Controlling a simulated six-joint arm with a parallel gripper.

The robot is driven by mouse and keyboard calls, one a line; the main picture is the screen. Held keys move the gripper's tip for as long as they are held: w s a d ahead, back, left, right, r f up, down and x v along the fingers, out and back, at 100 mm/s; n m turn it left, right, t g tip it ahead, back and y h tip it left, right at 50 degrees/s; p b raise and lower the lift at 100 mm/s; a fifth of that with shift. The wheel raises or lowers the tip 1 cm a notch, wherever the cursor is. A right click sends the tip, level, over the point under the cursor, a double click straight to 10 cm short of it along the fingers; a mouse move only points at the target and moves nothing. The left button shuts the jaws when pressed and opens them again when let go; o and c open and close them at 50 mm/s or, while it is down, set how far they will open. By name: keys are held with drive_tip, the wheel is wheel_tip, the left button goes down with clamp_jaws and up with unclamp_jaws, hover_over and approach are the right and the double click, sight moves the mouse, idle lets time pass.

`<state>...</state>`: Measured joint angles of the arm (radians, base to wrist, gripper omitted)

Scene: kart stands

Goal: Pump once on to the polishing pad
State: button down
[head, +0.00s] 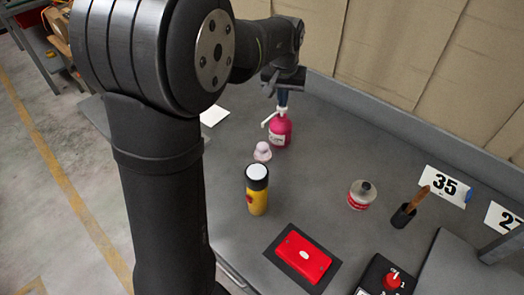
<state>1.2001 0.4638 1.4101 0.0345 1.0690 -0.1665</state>
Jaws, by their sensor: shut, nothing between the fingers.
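A pink pump bottle (280,132) with a white pump head and a pale label stands upright at the back of the grey table. Its nozzle points left in the head view. My gripper (283,103) points down directly over the pump head, shut with nothing held. I cannot tell whether its tips touch the pump head. A flat white square (214,116) lies to the left of the bottle, partly hidden by my arm. It may be the polishing pad, but I cannot tell for sure. No dispensed liquid can be made out on it.
A small pale pink object (262,152) and a yellow can with a white top (257,191) stand in front of the bottle. A red box (303,257) lies on a dark mat. A round tin (361,195), a brush in a holder (404,214) and number card 35 (444,186) are right.

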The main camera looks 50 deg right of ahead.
drive_tip(key=shift+f, duration=0.4)
drive_tip(key=shift+r, duration=0.15)
drive_tip(key=shift+d+v, duration=0.2)
drive_tip(key=shift+v, duration=1.05)
drive_tip(key=shift+w+r, duration=0.15)
drive_tip(key=shift+w+d+v, duration=0.1)
drive_tip(key=shift+d+v, duration=0.05)
drive_tip(key=shift+v, duration=0.8)
drive_tip(key=shift+w+d+v, duration=0.1)
drive_tip(key=shift+d+v, duration=0.1)
drive_tip(key=shift+v, duration=0.75)
drive_tip(key=shift+w+d+v, duration=0.1)
drive_tip(key=shift+d+v, duration=0.05)
drive_tip(key=shift+v, duration=0.8)
drive_tip(key=shift+r, duration=0.15)
drive_tip(key=shift+s+a+x, duration=0.1)
drive_tip(key=shift+a+x, duration=0.1)
drive_tip(key=shift+x, duration=0.95)
drive_tip(key=shift+s+a+x, duration=0.15)
drive_tip(key=shift+a+x, duration=0.05)
drive_tip(key=shift+x, duration=1)
drive_tip(key=shift+s+a+x, duration=0.1)
drive_tip(key=shift+a+x, duration=0.1)
drive_tip(key=shift+x, duration=0.95)
